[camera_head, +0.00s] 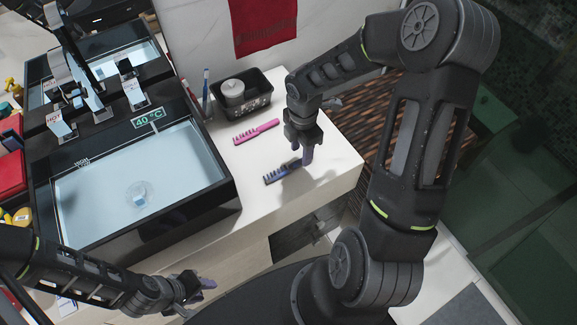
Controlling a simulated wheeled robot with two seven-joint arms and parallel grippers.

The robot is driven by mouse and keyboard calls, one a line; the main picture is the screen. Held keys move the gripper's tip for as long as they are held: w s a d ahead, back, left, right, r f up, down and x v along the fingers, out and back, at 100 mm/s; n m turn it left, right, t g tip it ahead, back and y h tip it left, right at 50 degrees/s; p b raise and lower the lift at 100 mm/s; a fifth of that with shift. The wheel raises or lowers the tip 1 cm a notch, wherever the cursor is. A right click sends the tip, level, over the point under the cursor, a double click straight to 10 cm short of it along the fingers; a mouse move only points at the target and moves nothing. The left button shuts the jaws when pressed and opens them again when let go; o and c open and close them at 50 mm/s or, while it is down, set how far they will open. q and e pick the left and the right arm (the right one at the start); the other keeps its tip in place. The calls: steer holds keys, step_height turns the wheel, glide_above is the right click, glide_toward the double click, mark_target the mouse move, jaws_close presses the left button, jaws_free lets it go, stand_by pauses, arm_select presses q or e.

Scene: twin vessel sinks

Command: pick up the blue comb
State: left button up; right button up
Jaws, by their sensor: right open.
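The blue comb (278,173) lies on the white countertop to the right of the black sink. My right gripper (302,160) is directly above or at the comb's right end and hides part of it. The fingers are open; I cannot tell whether they touch the comb or are around it. My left gripper (198,287) is low in front of the counter, far from the comb. Its fingers are small and angled, so their opening is unclear.
A pink comb (256,132) lies just behind the blue one. A black basket (241,96) with a grey round container stands behind it. The black vessel sink (222,194) borders the left. Counter in front of the blue comb is clear.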

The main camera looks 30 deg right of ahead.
mark_target(301, 157)
step_height(301, 157, down, 3)
steer(key=shift+f, duration=0.15)
steer(key=shift+c, duration=0.5)
jaws_close()
stand_by(0.4)
